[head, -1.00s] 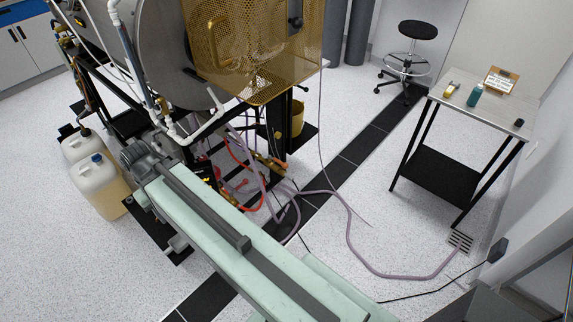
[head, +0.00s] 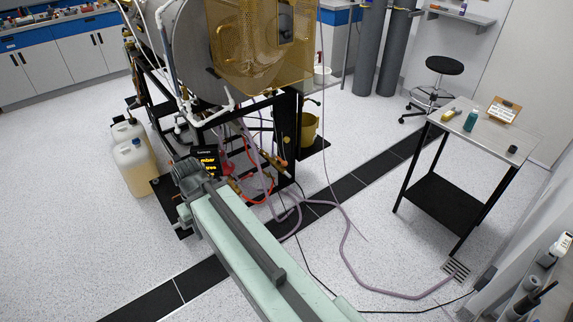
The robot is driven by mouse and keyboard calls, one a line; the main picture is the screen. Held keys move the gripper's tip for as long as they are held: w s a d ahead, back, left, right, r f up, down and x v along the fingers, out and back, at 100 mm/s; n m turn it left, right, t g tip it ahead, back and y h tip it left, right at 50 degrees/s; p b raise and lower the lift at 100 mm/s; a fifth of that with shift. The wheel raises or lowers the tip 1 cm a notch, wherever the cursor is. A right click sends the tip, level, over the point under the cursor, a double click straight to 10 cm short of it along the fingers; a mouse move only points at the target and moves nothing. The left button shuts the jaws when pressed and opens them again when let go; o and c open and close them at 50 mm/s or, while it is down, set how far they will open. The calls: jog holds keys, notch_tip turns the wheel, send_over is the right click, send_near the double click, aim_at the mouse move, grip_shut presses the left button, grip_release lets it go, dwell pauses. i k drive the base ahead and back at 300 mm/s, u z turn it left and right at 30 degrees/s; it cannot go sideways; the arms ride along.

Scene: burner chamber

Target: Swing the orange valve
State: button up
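The burner rig stands at upper left, with a grey round chamber and a gold mesh guard (head: 262,45). Small orange-brass fittings (head: 279,162) show low on its frame among hoses. I cannot tell which of them, if any, is the orange valve. My pale green arm reaches from the bottom edge toward the rig's base. My gripper (head: 187,174) is at its grey far end, in front of the lower frame and just left of a black display (head: 207,163). Its fingers cannot be made out, and the arm hides part of the base.
Two plastic jugs (head: 136,167) stand left of the rig. A yellow bucket (head: 309,129) is behind it. Purple hoses (head: 348,235) loop over the floor to the right. A small table (head: 490,150), a stool (head: 444,66) and gas cylinders (head: 370,50) stand farther right. The left floor is clear.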

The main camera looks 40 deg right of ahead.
aim_at(284, 164)
jog(key=z, duration=1.1)
jog(key=i, duration=1)
jog(key=u, duration=0.05)
jog(key=k, duration=1)
jog(key=u, duration=0.7)
jog(key=i, duration=0.9)
jog(key=u, duration=0.45)
